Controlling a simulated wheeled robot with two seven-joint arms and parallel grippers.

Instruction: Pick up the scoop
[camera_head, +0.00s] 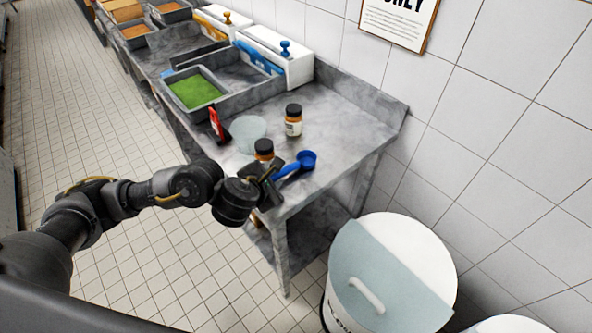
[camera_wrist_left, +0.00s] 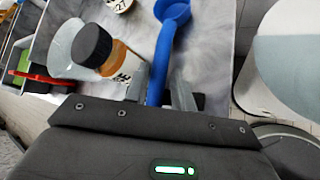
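The blue scoop (camera_head: 306,159) is at the front end of the steel table, its bowl pointing away from my left gripper (camera_head: 272,180). In the left wrist view, the scoop's handle (camera_wrist_left: 161,65) runs down between the two fingers of my left gripper (camera_wrist_left: 160,92). The left finger is close to the handle, and a narrow gap seems to show on the right. I cannot tell whether the fingers press on it. The handle's end is hidden by the gripper body. My right gripper is not in view.
An orange jar with a black lid (camera_head: 264,147) stands close beside the gripper. A second jar (camera_head: 293,121), a translucent bowl (camera_head: 248,131), a red object (camera_head: 215,124) and a tray of green food (camera_head: 194,90) are farther back. A white bin (camera_head: 407,250) stands right of the table.

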